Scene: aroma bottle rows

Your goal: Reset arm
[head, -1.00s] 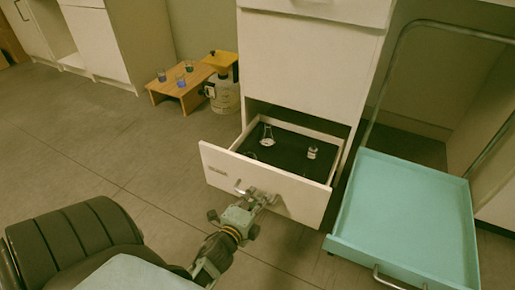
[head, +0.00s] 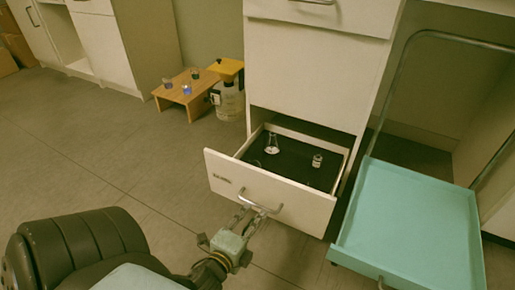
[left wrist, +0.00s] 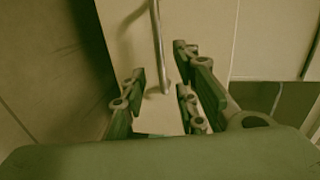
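My left gripper (head: 245,218) is in front of the open lower drawer (head: 225,179), low and just to the left of the middle of its metal handle (head: 262,203). In the left wrist view my left gripper (left wrist: 160,98) has its fingers spread apart, with nothing held between them. The handle (left wrist: 157,40) shows there as a bar running up from between the fingers; I cannot tell whether they touch it. My right gripper is not in view.
The drawer holds a glass flask (head: 272,145) and a small bottle (head: 317,160). A turquoise cart (head: 405,225) stands to the right. A small wooden table (head: 177,95) with small bottles and a large jug (head: 229,102) stand behind left.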

